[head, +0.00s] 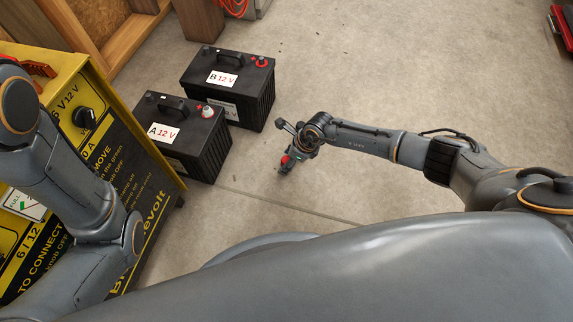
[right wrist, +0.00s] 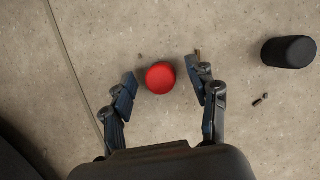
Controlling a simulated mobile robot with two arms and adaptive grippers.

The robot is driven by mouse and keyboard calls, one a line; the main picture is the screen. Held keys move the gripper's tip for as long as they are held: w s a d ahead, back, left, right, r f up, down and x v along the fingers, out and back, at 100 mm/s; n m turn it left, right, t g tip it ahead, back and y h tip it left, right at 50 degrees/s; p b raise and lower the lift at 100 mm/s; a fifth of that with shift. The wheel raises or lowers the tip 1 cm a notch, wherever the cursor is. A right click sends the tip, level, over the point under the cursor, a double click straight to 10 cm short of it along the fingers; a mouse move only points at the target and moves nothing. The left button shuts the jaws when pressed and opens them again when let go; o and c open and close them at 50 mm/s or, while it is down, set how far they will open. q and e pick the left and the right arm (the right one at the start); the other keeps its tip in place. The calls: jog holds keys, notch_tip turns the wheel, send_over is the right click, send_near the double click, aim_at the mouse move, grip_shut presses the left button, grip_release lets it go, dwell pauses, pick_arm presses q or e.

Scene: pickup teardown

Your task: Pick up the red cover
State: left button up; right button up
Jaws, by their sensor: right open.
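The red cover (right wrist: 161,78) is a round red cap, seen from above in the right wrist view against the concrete floor. My right gripper (right wrist: 161,73) is open, with one finger on each side of the cover. Gaps show between the cover and both fingertips, so it is not held. In the head view, a red patch, probably the cover, shows at my right gripper (head: 286,147), right of battery A (head: 195,145). How far the cover is below the fingertips I cannot tell. My left arm shows at the left, but its gripper is out of view.
Battery B (head: 245,90), with a red cap on top, stands behind battery A. A yellow charger (head: 160,165) stands at the left. A black cylinder (right wrist: 289,52) is right of the cover in the wrist view, with small dark bits nearby. Open floor lies beyond my right arm.

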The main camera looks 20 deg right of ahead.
jog(key=shift+w+a+f, duration=0.1)
jog(key=shift+f, duration=0.35)
jog(key=c, duration=1.1)
jog(key=shift+o, duration=0.2)
jog(key=shift+r, duration=0.15)
